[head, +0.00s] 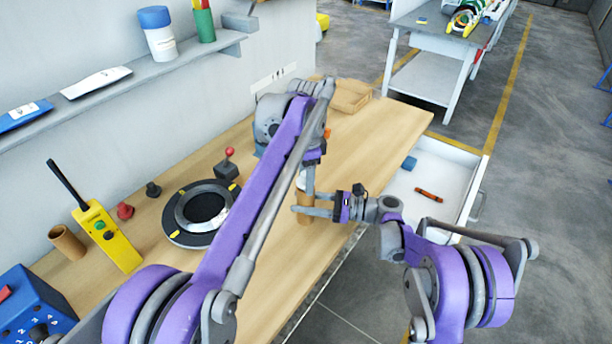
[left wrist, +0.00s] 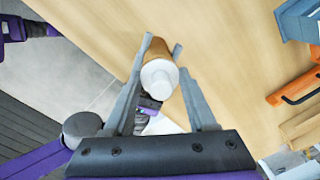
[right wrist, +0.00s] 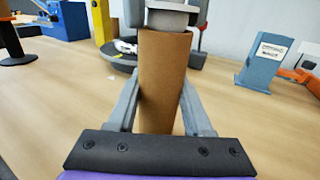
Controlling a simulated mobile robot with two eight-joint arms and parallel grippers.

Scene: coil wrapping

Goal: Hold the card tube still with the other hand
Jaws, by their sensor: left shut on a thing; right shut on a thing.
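The brown card tube (head: 305,216) stands upright near the table's front edge. My right gripper (right wrist: 160,95) is shut around its body from the side, with one finger on each side. A white round piece (left wrist: 160,78) sits at the tube's top end, also visible in the head view (head: 301,183). My left gripper (left wrist: 163,60) reaches down from above, its fingers on both sides of the white piece. It looks shut on that piece; I cannot tell whether its tips also touch the tube. My left arm hides part of the table in the head view.
A black and grey ring (head: 172,226), a yellow handheld device (head: 108,236), a second brown tube (head: 67,242) and a blue box (head: 30,308) are on the left. A wooden tray (head: 352,97) is at the back. An open drawer (head: 452,182) is right of the table.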

